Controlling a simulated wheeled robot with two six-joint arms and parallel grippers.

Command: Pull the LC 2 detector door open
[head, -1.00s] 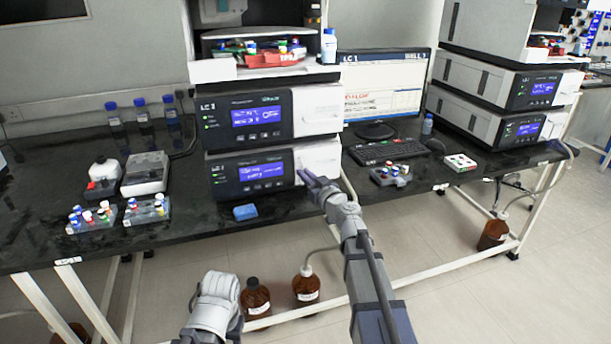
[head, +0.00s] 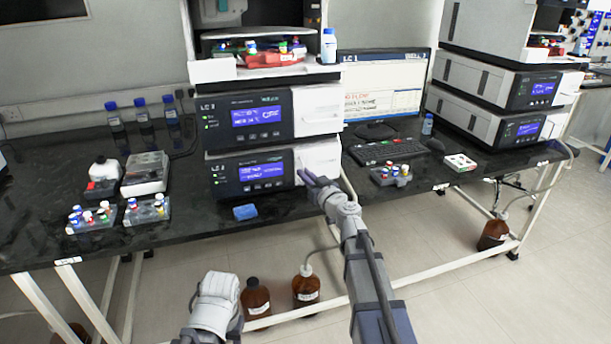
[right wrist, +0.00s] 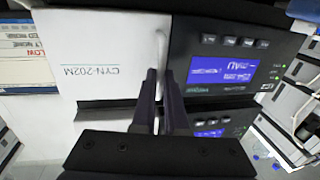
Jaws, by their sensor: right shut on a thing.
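The lower unit (head: 252,172) of the left stack has a white door (head: 320,158) on the right of its front; its small label is hard to read. In the right wrist view, which shows the stack upside down, this white door (right wrist: 100,62) bears the print "CYN-202M". A pale upright handle (right wrist: 160,50) runs along its edge beside the dark display panel. My right gripper (head: 310,180) is at the door's lower left. In the right wrist view its dark fingers (right wrist: 160,88) are shut on the handle. The door looks flush with the front. My left gripper is out of view.
The upper unit (head: 258,117) sits directly above. A blue sponge-like block (head: 245,212) lies on the black bench in front. A vial rack (head: 391,175), keyboard (head: 388,151) and monitor (head: 385,90) stand to the right. Brown bottles (head: 306,288) stand on the floor below.

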